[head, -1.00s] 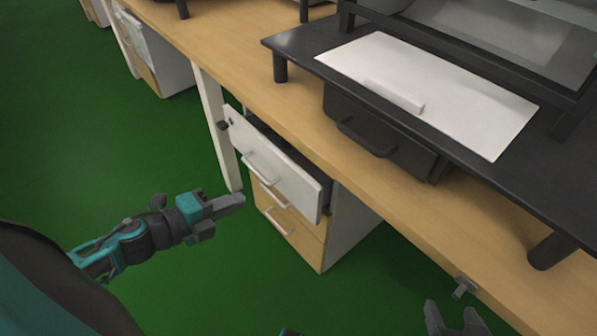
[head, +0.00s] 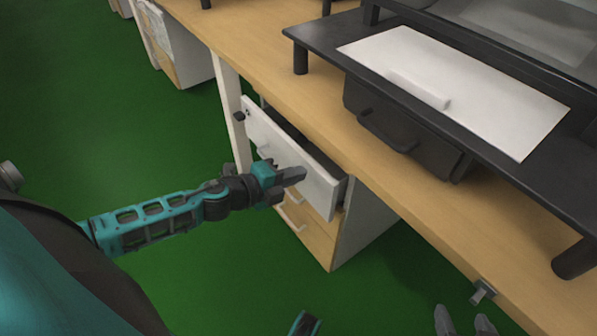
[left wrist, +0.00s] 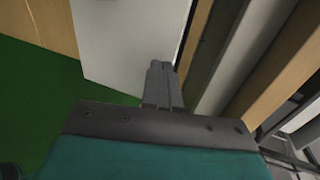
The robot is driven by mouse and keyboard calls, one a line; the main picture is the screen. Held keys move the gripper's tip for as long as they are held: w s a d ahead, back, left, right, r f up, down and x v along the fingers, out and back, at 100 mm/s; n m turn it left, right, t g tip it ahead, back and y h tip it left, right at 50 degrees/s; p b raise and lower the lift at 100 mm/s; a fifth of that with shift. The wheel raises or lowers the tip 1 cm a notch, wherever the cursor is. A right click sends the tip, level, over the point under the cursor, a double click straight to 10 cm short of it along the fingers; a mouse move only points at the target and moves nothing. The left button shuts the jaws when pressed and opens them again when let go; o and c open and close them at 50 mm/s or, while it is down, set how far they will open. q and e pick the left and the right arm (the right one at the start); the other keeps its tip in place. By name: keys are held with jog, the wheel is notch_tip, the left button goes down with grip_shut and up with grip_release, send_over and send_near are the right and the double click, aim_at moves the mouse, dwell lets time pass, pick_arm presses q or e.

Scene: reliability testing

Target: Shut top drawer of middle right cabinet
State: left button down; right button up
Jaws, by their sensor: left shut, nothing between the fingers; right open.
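The cabinet under the table has a white top drawer (head: 285,150) that stands pulled out, its dark inside showing behind the front. Below it is a wood-coloured drawer (head: 312,236) with a light handle. My left gripper (head: 300,174) is shut and empty, its fingertips at the white drawer front, over its middle-right part; I cannot tell whether they touch. The arm hides part of the drawer's handle. In the left wrist view the shut fingers (left wrist: 161,70) point at a white panel (left wrist: 122,40). My right gripper (head: 465,322) is open and empty at the bottom edge, away from the cabinet.
The wooden tabletop (head: 420,215) runs diagonally above the cabinet. A dark raised shelf (head: 318,42) stands on it, with a dark drawer (head: 400,130) under it. A white table leg (head: 232,115) stands left of the cabinet. Green floor in front is clear.

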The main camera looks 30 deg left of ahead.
aim_at(313, 163)
pick_arm(q)
jog(key=shift+w+d, duration=0.2)
jog(key=shift+w, duration=0.35)
pick_arm(e)
jog(key=shift+a+r, duration=0.1)
pick_arm(q)
jog(key=shift+w+d, duration=0.1)
jog(key=shift+w, duration=0.15)
jog(key=w, duration=0.1)
jog(key=w+d+p, duration=0.1)
jog(key=w, duration=0.2)
jog(key=shift+d+p, duration=0.3)
jog(key=shift+p, duration=0.05)
jog(key=shift+w+d+r, duration=0.1)
jog(key=shift+w+r, duration=0.1)
pick_arm(e)
jog(key=shift+s+d+r, duration=0.2)
jog(key=shift+d+r, duration=0.05)
jog(key=shift+d, duration=0.1)
pick_arm(q)
jog(key=shift+s, duration=0.1)
